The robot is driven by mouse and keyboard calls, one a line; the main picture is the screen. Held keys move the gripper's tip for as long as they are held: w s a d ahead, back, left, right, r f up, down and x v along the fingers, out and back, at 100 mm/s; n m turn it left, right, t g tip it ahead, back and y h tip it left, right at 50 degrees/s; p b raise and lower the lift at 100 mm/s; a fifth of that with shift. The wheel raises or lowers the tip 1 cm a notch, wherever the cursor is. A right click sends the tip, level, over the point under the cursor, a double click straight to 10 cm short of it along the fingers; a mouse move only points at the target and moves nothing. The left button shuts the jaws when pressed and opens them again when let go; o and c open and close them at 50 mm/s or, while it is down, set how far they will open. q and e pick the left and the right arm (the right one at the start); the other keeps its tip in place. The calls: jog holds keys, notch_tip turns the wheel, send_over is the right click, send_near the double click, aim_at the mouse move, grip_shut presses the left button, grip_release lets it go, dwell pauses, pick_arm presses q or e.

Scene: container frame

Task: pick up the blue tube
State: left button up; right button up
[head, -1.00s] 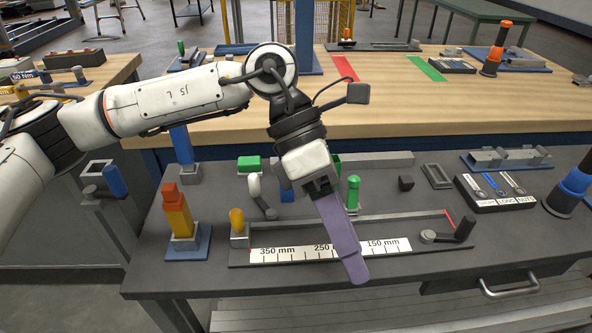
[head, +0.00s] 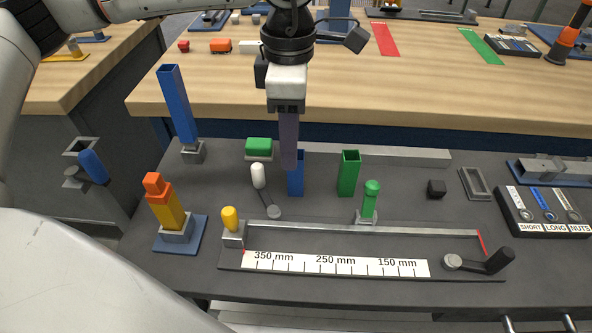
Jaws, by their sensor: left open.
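A short, open-topped blue tube (head: 297,181) stands upright on the dark bench, left of a matching green tube (head: 348,174). My left gripper (head: 289,166) points straight down, its purple fingers seen edge-on. They overlap the upper left part of the short blue tube and hide some of it. I cannot tell whether they touch it. The left gripper is open with nothing seen held. A taller blue square tube (head: 177,107) leans slightly in a grey socket farther left. My right gripper is not in view.
A ruler fixture (head: 340,267) with a yellow knob and black handle lies in front. A white-tipped lever (head: 258,176) and green block (head: 259,147) are close left of the gripper. A green-topped post (head: 371,199) stands to the right. A wooden table (head: 400,90) lies behind.

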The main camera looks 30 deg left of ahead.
aim_at(296, 174)
pick_arm(q)
jog(key=f, duration=0.4)
jog(key=shift+w+d, duration=0.3)
grip_shut()
